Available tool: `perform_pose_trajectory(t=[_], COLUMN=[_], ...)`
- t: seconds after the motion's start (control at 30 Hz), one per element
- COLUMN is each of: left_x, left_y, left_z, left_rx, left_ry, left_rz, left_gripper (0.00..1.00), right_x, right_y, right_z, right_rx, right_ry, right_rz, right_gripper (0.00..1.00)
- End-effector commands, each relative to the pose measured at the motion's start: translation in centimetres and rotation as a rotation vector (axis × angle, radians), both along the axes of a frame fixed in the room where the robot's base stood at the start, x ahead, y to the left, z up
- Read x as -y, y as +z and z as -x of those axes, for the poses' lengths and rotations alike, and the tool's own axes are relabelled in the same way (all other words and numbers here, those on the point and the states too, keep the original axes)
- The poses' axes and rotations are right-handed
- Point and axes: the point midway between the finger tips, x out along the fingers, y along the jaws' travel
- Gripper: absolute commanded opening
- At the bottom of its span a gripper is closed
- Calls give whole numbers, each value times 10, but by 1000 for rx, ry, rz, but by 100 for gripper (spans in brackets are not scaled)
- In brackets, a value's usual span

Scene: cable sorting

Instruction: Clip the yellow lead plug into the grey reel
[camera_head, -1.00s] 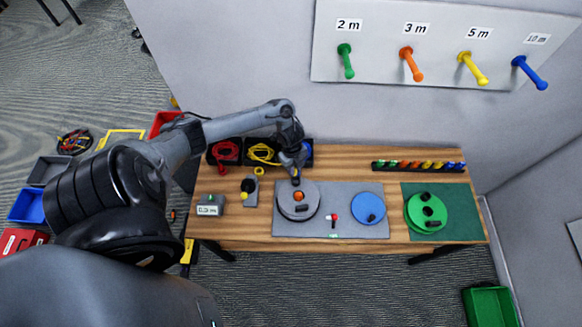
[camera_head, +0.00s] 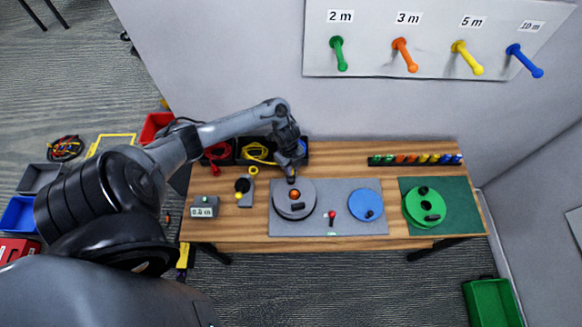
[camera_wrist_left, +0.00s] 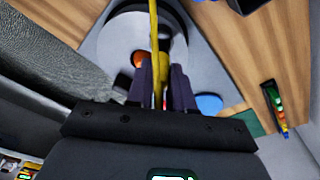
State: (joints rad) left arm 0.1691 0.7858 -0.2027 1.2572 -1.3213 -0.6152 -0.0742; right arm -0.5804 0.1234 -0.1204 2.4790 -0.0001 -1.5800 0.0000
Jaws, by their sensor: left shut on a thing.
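The grey reel (camera_head: 309,203) lies flat on a grey mat (camera_head: 340,228), with an orange knob (camera_head: 295,194) and a dark handle on it. My left gripper (camera_head: 292,179) is at the reel's far left edge, pointing down. In the left wrist view, the gripper (camera_wrist_left: 161,88) is shut on the yellow lead (camera_wrist_left: 154,25), which runs up between its fingers across the grey reel (camera_wrist_left: 112,42). The plug itself is hidden by the fingers, and I cannot tell whether it touches the reel. My right gripper is not in view.
A blue disc (camera_head: 366,204) and a small red-topped piece (camera_head: 332,215) share the mat. A green reel (camera_head: 424,206) lies on a green mat to the right. Dark bins with red cable (camera_head: 218,152) and yellow cable (camera_head: 256,151) stand at the back left. A meter display (camera_head: 204,211) sits front left.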

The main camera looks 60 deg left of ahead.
Motion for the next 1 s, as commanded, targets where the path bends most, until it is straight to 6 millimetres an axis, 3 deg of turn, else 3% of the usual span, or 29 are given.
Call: perform_pose_trajectory(t=[0.13, 0.5, 1.0], left_x=[0, 0, 0], left_y=[-14, -33, -37], left_z=[0, 0, 0], left_rx=[0, 0, 0], left_ry=[1, 1, 0], left_rz=[0, 0, 0], left_gripper=[0, 0, 0], right_x=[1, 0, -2], right_y=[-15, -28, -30], right_z=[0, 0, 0], right_rx=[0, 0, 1], right_ry=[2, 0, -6], right_rz=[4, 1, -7], right_gripper=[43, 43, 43])
